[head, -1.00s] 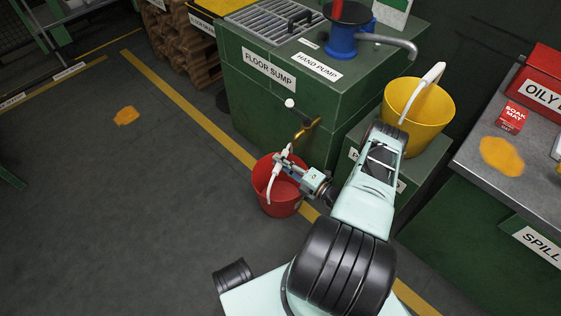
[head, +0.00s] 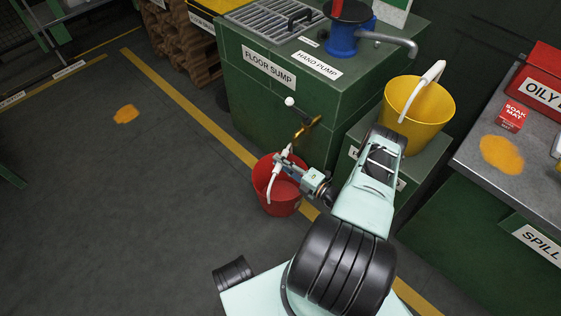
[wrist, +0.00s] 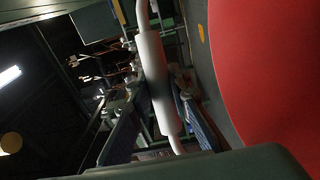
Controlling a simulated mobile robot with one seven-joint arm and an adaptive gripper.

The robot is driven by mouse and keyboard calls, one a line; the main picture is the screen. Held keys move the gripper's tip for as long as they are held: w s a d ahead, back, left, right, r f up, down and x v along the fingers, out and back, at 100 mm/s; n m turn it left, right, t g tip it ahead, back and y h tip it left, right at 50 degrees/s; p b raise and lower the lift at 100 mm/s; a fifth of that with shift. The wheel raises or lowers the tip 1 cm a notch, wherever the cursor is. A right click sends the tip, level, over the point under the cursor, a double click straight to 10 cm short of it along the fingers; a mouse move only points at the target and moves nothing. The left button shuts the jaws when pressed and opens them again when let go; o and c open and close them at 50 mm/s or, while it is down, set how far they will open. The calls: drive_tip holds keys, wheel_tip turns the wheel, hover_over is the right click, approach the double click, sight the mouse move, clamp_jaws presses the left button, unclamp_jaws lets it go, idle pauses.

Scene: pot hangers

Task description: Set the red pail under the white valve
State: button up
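The white valve, a white knob (head: 290,102) with a brass spout (head: 308,129), projects from the cabinet just above and right of the pail. My gripper (head: 285,160) is at the handle, over the pail. In the wrist view the white handle grip (wrist: 157,85) runs between my two fingers, and the red pail wall (wrist: 270,70) fills the right. Whether the fingers press on the grip is unclear.
A yellow pail (head: 418,106) stands on a low green block right of my arm. A blue hand pump (head: 345,35) sits on the cabinet (head: 260,100). A grey bench (head: 475,165) is at right. Floor left of the yellow line is open, with an orange patch (head: 125,115).

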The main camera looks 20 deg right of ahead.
drive_tip(key=o, duration=0.5)
drive_tip(key=v, duration=1.2)
drive_tip(key=shift+r, duration=0.1)
